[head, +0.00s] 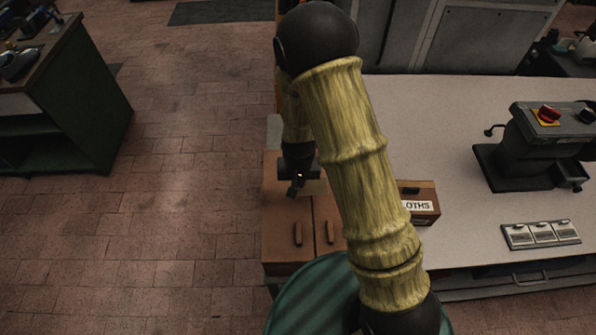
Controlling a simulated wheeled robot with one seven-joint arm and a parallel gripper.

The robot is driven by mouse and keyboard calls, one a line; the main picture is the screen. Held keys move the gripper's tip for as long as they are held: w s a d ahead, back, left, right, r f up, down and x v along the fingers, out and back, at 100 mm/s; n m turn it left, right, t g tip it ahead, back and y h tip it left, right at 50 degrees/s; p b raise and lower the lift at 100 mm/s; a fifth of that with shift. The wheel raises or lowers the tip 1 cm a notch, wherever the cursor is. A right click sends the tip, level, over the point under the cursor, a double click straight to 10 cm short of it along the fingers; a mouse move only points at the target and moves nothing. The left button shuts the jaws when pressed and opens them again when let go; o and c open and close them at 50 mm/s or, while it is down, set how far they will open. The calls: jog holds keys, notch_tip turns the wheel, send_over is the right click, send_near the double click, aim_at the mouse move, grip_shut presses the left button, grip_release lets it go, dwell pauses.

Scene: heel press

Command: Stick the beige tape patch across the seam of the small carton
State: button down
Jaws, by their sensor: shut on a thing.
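My gripper (296,188) is small and dark in the head view, pointing down over the brown panelled surface at the left end of the bench. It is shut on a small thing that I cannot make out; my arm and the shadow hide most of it. I cannot pick out the beige tape patch. I cannot tell for certain which thing is the small carton. A brown box (424,220) with a white label ending in "OTHS" stands right of my arm, partly hidden by it.
The brown panelled surface (283,215) has a dividing line and two upright handles. A dark machine (545,140) with a red knob and a panel of pale squares (541,234) are on the grey bench (455,120) at right. A green cabinet (85,105) stands left; the tiled floor between is clear.

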aim_at(299, 199)
jog(key=shift+s, duration=0.15)
jog(key=shift+f+b, duration=2.45)
jog(key=shift+f, duration=0.65)
jog(key=shift+f+b, duration=0.35)
jog(key=shift+f, duration=0.15)
dwell(0.3)
jog(key=c, duration=1.1)
grip_release()
jog(key=shift+r, duration=0.1)
jog(key=shift+r+p, duration=2.75)
jog(key=shift+r, duration=0.75)
